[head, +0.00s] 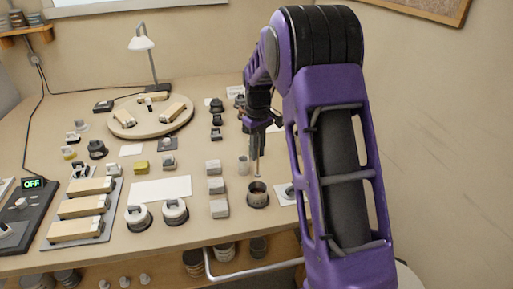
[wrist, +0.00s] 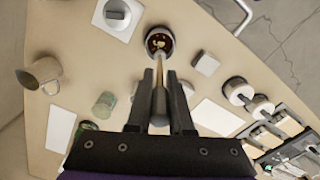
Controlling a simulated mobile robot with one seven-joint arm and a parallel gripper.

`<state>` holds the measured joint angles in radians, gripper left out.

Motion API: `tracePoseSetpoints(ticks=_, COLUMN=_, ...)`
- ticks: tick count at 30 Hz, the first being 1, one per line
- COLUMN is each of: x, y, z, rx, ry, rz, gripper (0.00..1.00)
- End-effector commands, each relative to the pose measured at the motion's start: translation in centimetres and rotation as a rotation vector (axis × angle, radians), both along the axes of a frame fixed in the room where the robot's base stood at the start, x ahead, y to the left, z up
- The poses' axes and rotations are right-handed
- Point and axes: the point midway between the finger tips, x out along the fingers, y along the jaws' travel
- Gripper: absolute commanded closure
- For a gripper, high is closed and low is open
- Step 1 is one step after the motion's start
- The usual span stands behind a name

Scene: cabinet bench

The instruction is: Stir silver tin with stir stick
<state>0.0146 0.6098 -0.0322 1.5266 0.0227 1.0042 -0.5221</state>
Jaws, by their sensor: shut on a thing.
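The silver tin (head: 258,199) is a small round can near the front right of the bench, with a dark brown inside. In the wrist view the tin (wrist: 150,34) is straight ahead of my fingers, with pale bits inside. My gripper (head: 258,128) is above the tin, pointing down, shut on a thin stir stick (head: 257,163). In the wrist view the stick (wrist: 159,101) runs between my fingers (wrist: 160,80) toward the tin. Its lower tip is at or just over the tin's opening; I cannot tell whether it is inside.
A clear cup (head: 243,166) stands close behind the tin. Several pale blocks (head: 216,187) stand in a row to its left. A white card (head: 160,189) and two round rolls lie farther left. A mug (wrist: 40,75) shows at the left in the wrist view.

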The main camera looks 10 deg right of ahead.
Motion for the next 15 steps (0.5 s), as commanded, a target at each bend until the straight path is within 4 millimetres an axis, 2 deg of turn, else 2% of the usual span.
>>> tracePoseSetpoints(ticks=15, x=0.0, y=0.0, z=-4.2, rx=0.0, ry=0.001, rz=0.0, gripper=1.0)
